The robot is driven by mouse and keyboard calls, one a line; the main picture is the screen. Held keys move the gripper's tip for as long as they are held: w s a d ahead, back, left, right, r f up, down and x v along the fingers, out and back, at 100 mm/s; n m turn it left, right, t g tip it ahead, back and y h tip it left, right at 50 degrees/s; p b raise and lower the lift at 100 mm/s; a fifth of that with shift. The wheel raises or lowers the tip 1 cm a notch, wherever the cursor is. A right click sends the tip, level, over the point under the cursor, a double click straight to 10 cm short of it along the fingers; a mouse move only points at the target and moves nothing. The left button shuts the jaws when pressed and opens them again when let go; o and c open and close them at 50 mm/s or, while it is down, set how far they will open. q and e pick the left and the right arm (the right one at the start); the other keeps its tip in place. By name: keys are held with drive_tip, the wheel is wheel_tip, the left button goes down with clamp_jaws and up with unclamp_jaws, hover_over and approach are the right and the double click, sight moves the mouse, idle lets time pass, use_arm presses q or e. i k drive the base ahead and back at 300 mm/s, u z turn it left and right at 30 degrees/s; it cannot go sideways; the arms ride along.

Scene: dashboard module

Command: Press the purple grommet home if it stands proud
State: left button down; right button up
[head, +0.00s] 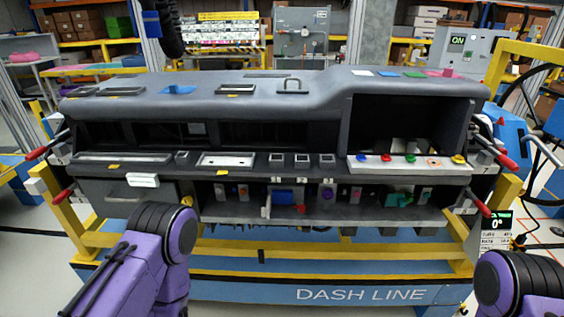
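The dashboard module (400,92) stands in front of me. A white strip (372,167) on its right ledge carries a row of small coloured pieces: a blue one (362,157), a red one (386,157), a green one (410,158), an orange one (433,162) and a yellow one (457,158). The orange one looks lower than the others. Small purplish parts (327,192) show on the lower shelf. I cannot tell which piece is the purple grommet, or how it is seated. Only purple links of my arms show at the lower left and lower right; neither gripper is in view.
A yellow frame (330,251) and a blue base marked "DASH LINE" (240,290) support the module. Red-handled clamps (483,205) stick out at both ends. A black steering wheel (540,90) is at the right. The space before the module between my arms is clear.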

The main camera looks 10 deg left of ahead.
sight(326, 193)
drive_tip(key=k, duration=0.65)
drive_tip(key=z, duration=0.6)
drive_tip(key=i, duration=1.15)
drive_tip(key=u, duration=0.4)
